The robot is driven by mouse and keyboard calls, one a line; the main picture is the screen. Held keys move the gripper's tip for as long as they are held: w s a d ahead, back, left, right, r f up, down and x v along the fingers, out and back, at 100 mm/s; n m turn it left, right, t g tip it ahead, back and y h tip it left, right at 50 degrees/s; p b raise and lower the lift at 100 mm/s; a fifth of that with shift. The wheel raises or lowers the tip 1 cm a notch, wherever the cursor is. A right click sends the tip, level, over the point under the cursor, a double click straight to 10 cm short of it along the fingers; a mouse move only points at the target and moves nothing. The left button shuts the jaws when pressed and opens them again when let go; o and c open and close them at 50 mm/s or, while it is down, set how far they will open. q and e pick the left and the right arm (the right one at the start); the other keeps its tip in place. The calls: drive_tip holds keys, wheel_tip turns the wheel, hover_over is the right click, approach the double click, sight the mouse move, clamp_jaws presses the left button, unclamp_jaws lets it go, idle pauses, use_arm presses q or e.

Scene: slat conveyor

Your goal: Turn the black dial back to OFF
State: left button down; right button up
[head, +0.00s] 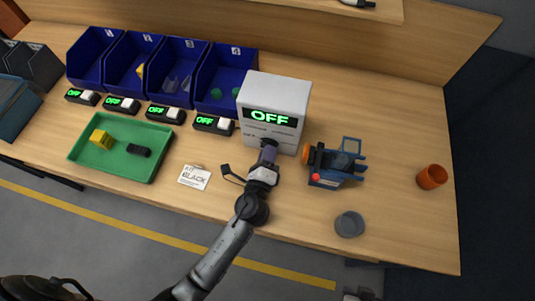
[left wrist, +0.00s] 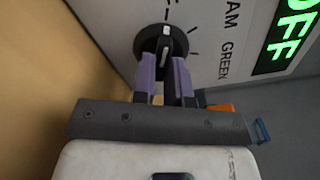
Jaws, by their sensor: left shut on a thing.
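The black dial (left wrist: 165,42) is on the front of a white box (head: 274,95) whose green display reads OFF. In the left wrist view the dial's white pointer line points up the picture. My left gripper (head: 267,155) is at the box's lower front, its purple fingers shut on the dial's grip. In the left wrist view the fingers (left wrist: 166,70) sit on either side of it. In the head view the gripper mostly hides the dial. A small part of what looks like my right gripper (head: 361,295) shows at the bottom edge; its fingers cannot be made out.
A blue device (head: 337,165) with an orange part stands right of the box. A grey disc (head: 349,224) and an orange cup (head: 432,177) are further right. A card (head: 194,177) and a green tray (head: 121,147) lie left. Blue bins (head: 225,80) with small OFF displays stand behind.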

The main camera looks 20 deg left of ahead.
use_arm(q)
drive_tip(key=shift+n, duration=0.5)
drive_tip(key=c, duration=1.1)
unclamp_jaws()
drive_tip(key=shift+c, duration=0.2)
drive_tip(key=shift+s+d, duration=0.1)
drive_tip(key=shift+s, duration=0.45)
drive_tip(key=s+b, duration=0.1)
drive_tip(key=s, duration=0.3)
drive_tip(key=s+d+b, duration=0.1)
drive_tip(key=s, duration=0.3)
drive_tip(key=s+b, duration=0.1)
drive_tip(key=s, duration=0.3)
drive_tip(key=shift+d, duration=0.35)
drive_tip(key=shift+s, duration=0.3)
